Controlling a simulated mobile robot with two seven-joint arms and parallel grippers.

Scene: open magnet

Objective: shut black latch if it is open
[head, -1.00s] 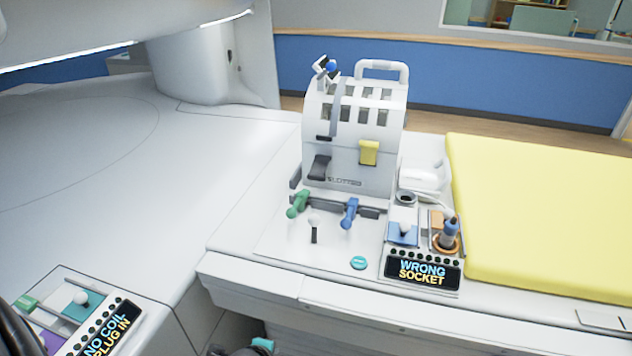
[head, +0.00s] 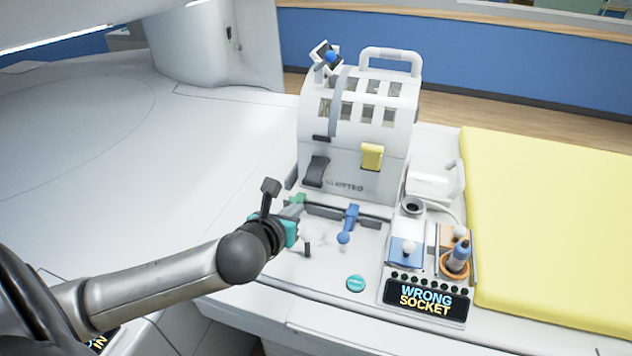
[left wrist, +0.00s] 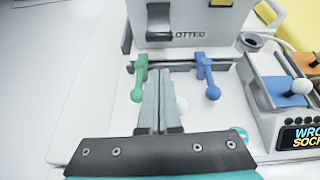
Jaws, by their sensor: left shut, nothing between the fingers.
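The black latch (head: 316,171) is on the lower left of the front of the white slotted coil housing (head: 340,185). Its lower end seems to stand out from the face; I cannot tell for sure whether it is open. It also shows at the top of the left wrist view (left wrist: 159,20), cut off by the frame edge. A yellow latch (head: 372,157) is to its right. My left gripper (head: 298,205) is shut and empty, low in front of the housing beside the green lever. Its closed fingers (left wrist: 160,80) point toward the housing's base. My right gripper is out of view.
A green lever (left wrist: 139,78) and a blue lever (left wrist: 207,78) flank my fingers. A white knob (left wrist: 182,103) is partly behind them. A control box (head: 425,297) reading "WRONG SOCKET" stands at right, next to a yellow pad (head: 550,220). The white surface at left (head: 150,180) is clear.

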